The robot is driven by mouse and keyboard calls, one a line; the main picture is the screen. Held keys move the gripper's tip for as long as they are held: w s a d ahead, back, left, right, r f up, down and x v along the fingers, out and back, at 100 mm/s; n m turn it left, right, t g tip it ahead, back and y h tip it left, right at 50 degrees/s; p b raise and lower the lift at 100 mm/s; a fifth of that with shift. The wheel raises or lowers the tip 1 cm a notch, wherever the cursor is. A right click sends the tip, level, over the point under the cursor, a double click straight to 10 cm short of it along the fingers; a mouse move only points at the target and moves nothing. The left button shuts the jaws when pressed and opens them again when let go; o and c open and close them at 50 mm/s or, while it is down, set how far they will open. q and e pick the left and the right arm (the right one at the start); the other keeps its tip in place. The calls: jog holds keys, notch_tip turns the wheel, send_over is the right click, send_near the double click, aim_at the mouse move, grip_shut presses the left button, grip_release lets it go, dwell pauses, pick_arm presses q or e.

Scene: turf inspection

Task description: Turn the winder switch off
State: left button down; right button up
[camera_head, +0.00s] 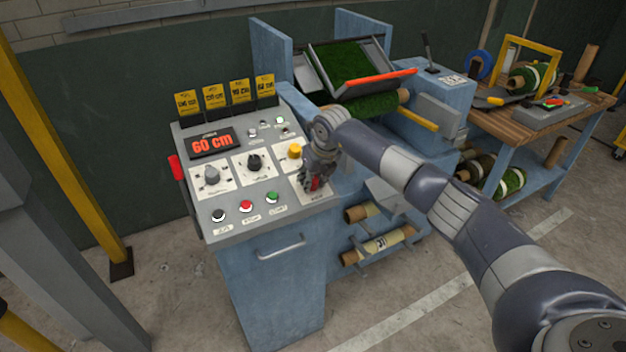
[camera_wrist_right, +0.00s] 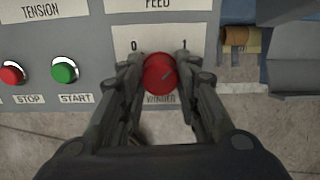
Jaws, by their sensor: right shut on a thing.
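The winder switch (camera_wrist_right: 160,73) is a round red knob on a white plate marked 0 at left and 1 at right, with a WINDER label below. In the right wrist view its pale pointer line slants up to the right, toward the 1. My right gripper (camera_wrist_right: 158,80) has a finger on each side of the knob and is shut on it. In the head view my right gripper (camera_head: 315,182) covers most of the switch, and a bit of red shows below the fingers. The switch sits at the right end of the console (camera_head: 245,229). My left gripper is not in view.
A yellow knob (camera_head: 295,151) stands close behind my right gripper. Red (camera_head: 246,206) and green (camera_head: 272,198) buttons lie to the left, with a display (camera_head: 212,143) reading 60 cm above. A roller machine (camera_head: 350,75) stands behind. A workbench (camera_head: 530,118) is at the right.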

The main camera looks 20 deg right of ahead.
jog(key=n+b, duration=0.3)
jog(key=shift+d+f+n, duration=0.1)
jog(key=shift+f+n, duration=0.05)
jog(key=shift+n, duration=0.15)
jog(key=n+b, duration=0.3)
jog(key=n, duration=0.1)
jog(key=shift+n, duration=0.3)
jog(key=n+b, duration=0.1)
jog(key=n, duration=0.3)
jog(key=shift+w+n, duration=0.1)
jog(key=shift+n, duration=0.2)
jog(key=n, duration=0.2)
jog(key=n+b, duration=0.1)
jog(key=n, duration=0.1)
jog(key=shift+r+n+g, duration=0.2)
jog(key=shift+n+g, duration=0.1)
jog(key=o, duration=1.1)
jog(key=shift+c, duration=0.2)
jog(key=v, duration=1.2)
jog(key=shift+d, duration=0.2)
